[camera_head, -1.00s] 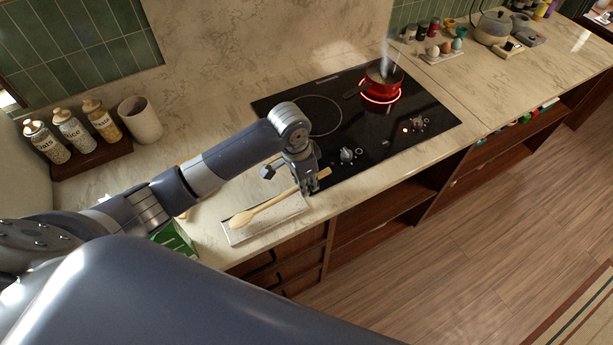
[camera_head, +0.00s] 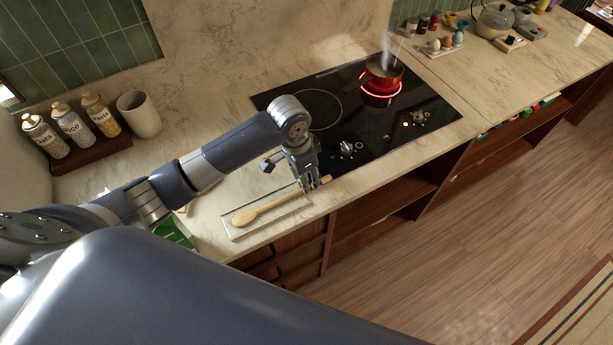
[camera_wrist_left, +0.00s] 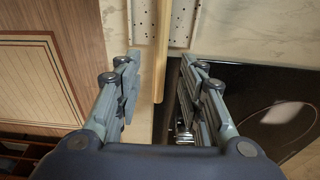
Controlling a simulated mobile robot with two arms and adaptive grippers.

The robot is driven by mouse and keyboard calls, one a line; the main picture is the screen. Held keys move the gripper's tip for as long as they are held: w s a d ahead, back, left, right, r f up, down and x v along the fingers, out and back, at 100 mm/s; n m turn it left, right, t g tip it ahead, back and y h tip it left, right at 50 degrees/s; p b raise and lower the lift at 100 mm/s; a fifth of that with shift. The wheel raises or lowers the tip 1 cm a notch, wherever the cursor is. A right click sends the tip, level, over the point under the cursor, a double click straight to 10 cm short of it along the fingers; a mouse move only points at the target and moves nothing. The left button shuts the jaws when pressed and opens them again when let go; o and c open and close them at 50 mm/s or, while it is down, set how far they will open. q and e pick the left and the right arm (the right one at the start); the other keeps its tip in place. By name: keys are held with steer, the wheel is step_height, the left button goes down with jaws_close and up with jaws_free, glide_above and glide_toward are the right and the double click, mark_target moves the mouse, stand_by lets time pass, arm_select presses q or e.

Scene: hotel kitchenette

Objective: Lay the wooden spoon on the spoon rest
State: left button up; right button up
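The wooden spoon (camera_head: 262,210) lies along the pale speckled spoon rest (camera_head: 237,232) at the counter's front edge, bowl to the left. Its handle runs past the rest's right end toward the cooktop. My left gripper (camera_head: 309,186) is low over the handle end. In the left wrist view its two fingers (camera_wrist_left: 159,60) are spread apart, with the spoon handle (camera_wrist_left: 160,50) between them and a gap on each side. The spoon rest (camera_wrist_left: 181,25) shows there under the handle. My right gripper is not in view.
Labelled bottles (camera_head: 72,125) and a white cup (camera_head: 139,114) stand at the back left. A green item (camera_head: 176,233) is left of the rest.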

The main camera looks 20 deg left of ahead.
arm_select(q)
step_height(320, 180, up, 11)
steer(key=s+a, duration=0.1)
steer(key=shift+s, duration=0.15)
steer(key=shift+s, duration=0.1)
stand_by(0.5)
